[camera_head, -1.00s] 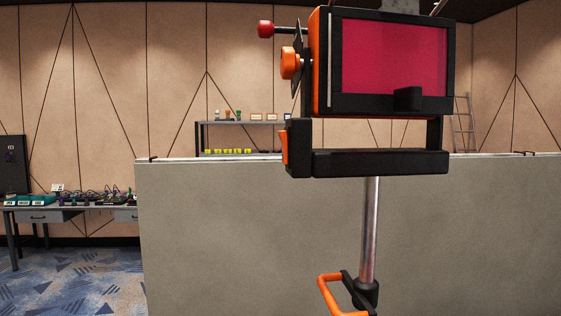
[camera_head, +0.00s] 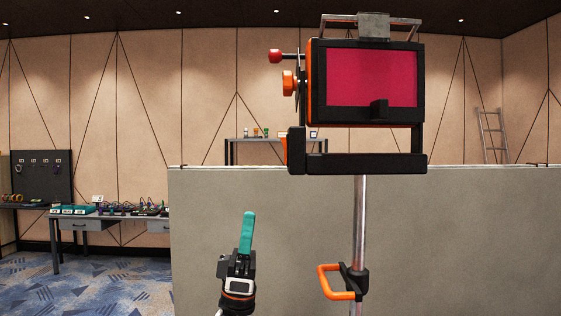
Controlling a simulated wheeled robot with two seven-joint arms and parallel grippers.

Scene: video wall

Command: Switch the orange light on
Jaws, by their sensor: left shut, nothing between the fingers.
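The orange light (camera_head: 312,90) is a boxy black and orange lamp with a flat magenta face, held in a black yoke on a metal pole (camera_head: 359,225). An orange knob (camera_head: 288,83) and a red ball-ended lever (camera_head: 276,56) stick out on its left side. A small orange part (camera_head: 283,150) shows at the yoke's lower left corner. My left gripper (camera_head: 249,215) points up with its teal fingers shut and empty. In the picture it is below and left of the lamp, apart from it. My right gripper is not in view.
A grey partition (camera_head: 210,230) stands behind the pole. An orange handle (camera_head: 330,281) juts left from the pole's clamp, to the right of my left gripper. A table (camera_head: 75,218) with devices stands at the far left. The carpet at left is clear.

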